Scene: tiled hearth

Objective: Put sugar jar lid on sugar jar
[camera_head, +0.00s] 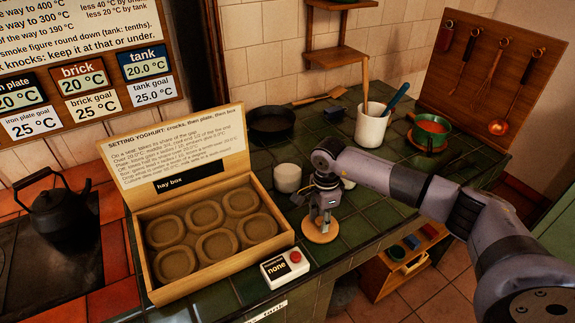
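A round, pale wooden lid (319,236) is on or just above the green tiled counter, right of the hay box. My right gripper (322,220) points down with its fingertips at the top of this lid. The fingers cover the lid's middle, and I cannot tell whether they are closed on it. A small white jar (287,178) stands behind and left of the gripper; it may be the sugar jar. Another pale object (348,184) is mostly hidden behind my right arm. My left gripper is not in view.
The hay box (165,293) with its raised lid stands left, and a red-button device (286,269) sits at the front edge. A black pan (272,124), a white utensil crock (370,128) and a green pot (430,132) stand behind. A kettle (62,212) is far left.

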